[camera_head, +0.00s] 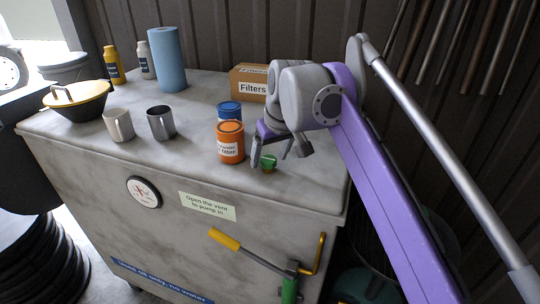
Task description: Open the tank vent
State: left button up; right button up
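The tank is the large grey metal box (75,160) with a flat top. A small green vent cap (268,161) sits on its top near the front right edge, beside an orange can. My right gripper (272,156) comes down from the right on a purple arm. Its fingers are apart, with one at the left of the green cap and the other to its right and above. I cannot tell whether they touch the cap. A label (208,205) on the tank's front reads "Open the vent to pump in". My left gripper does not show.
An orange filter can (230,146) and a blue can (229,111) stand close left of the gripper. A Filters box (249,82), two mugs, a yellow funnel (77,103), bottles and a blue roll (168,62) share the top. A yellow-handled pump (224,239) is on the front.

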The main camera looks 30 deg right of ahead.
grip_shut()
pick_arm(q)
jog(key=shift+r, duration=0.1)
